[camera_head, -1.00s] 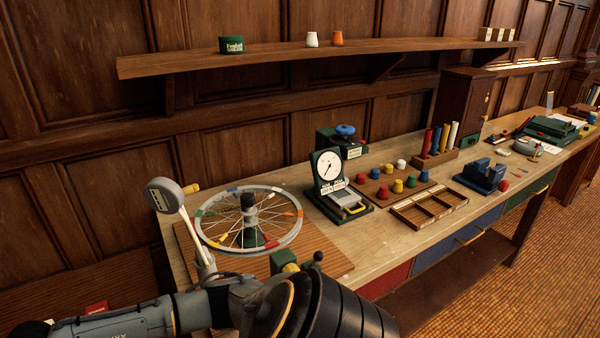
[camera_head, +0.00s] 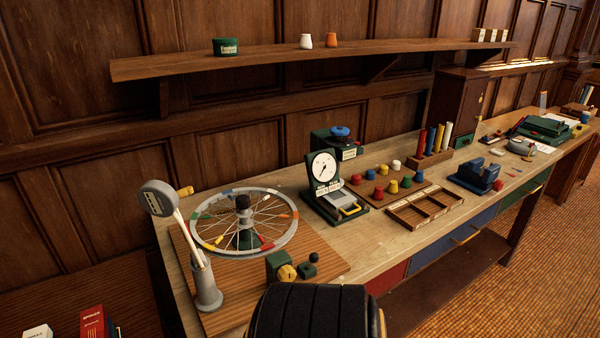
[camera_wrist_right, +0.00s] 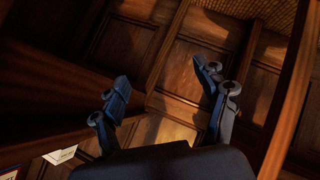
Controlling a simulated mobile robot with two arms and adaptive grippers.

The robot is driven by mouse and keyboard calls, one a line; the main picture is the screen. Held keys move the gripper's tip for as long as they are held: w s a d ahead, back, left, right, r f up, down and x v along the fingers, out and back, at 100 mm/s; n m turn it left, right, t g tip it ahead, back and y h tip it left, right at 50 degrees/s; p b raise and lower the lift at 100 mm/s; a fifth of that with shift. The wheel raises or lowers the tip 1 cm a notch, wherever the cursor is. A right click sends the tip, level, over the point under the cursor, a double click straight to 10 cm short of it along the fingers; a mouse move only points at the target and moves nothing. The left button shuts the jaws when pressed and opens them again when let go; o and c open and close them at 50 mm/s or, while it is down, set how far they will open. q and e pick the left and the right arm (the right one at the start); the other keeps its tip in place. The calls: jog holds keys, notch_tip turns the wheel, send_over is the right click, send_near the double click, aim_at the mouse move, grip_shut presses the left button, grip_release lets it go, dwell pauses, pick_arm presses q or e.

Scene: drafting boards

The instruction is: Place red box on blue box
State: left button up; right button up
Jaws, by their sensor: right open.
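A red box (camera_head: 93,322) with white lettering stands at the lower left of the head view, cut by the bottom edge. A clearly blue box cannot be made out; a small dark piece beside the red box is too cut off to tell. My right gripper (camera_wrist_right: 165,82) is open and empty in its wrist view, its two fingers apart before dark wood panelling. My left gripper is not in view.
A white box (camera_head: 38,331) stands left of the red box. The workbench (camera_head: 385,232) carries a spoked wheel (camera_head: 243,222), a dial gauge (camera_head: 325,172), coloured knobs and a wooden tray (camera_head: 425,208). A black part of my arm (camera_head: 315,312) fills the bottom middle.

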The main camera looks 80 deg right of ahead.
jog(key=s+d+f+m+g+h, duration=0.1)
jog(key=s+f+m+g, duration=0.2)
jog(key=s, duration=0.8)
jog(key=s+d+f+m+g+h, duration=0.1)
jog(key=s+f+m+g, duration=0.2)
jog(key=s+f, duration=0.5)
jog(key=s+d+f+m+g, duration=0.2)
jog(key=s+f, duration=0.3)
jog(key=s, duration=1.1)
jog(key=shift+f+m+g+h, duration=0.15)
jog(key=shift+m+g+h, duration=0.35)
jog(key=shift+m, duration=0.4)
